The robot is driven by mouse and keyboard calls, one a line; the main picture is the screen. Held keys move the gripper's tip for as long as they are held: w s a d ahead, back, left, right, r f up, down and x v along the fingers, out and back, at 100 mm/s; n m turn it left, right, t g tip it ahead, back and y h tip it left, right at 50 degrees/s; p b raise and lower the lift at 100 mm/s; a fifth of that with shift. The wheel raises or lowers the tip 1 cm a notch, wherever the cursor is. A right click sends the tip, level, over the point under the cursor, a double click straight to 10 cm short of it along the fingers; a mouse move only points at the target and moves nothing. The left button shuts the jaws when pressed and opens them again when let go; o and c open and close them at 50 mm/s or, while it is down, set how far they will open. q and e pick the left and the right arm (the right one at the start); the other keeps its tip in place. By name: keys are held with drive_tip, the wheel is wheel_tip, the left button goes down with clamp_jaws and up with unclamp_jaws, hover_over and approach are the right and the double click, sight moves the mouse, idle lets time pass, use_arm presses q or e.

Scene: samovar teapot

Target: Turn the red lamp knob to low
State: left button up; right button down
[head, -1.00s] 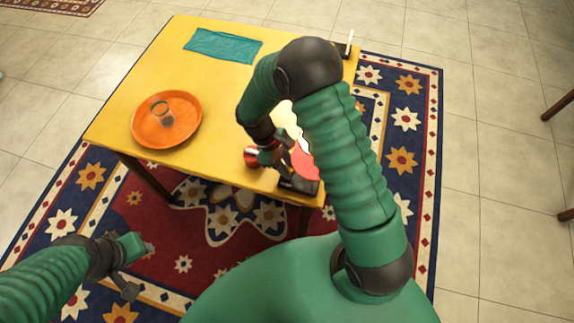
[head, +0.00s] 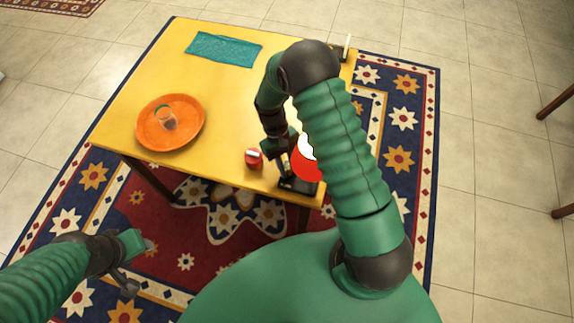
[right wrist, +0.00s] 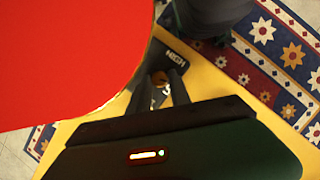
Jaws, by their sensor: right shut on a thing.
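The red lamp (head: 306,165) stands at the near right corner of the yellow table, partly hidden behind my right arm. Its shade (right wrist: 65,55) fills the upper left of the right wrist view. Its dark base (head: 298,185) carries a "HIGH" label (right wrist: 174,56). My right gripper (head: 284,165) is beside the lamp, low over the base. In the right wrist view its dark fingers (right wrist: 160,88) are shut on a small brass-coloured knob (right wrist: 158,78), mostly hidden between them. My left gripper (head: 148,246) hangs off the table at lower left; its jaw opening is unclear.
A small red-and-white object (head: 254,159) sits on the table just left of my right gripper. An orange tray (head: 188,136) with a glass (head: 166,118) is further left. A teal cloth (head: 223,48) lies at the back. The middle of the yellow table (head: 225,100) is clear.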

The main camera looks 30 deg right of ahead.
drive_tip(key=shift+w+d+r+m, duration=0.1)
drive_tip(key=shift+w+m, duration=0.15)
drive_tip(key=shift+m, duration=0.15)
drive_tip(key=c, duration=1.2)
unclamp_jaws()
drive_tip(key=shift+s, duration=0.1)
drive_tip(key=v, duration=1.6)
drive_tip(key=shift+d+r, duration=0.25)
drive_tip(key=shift+r, duration=0.05)
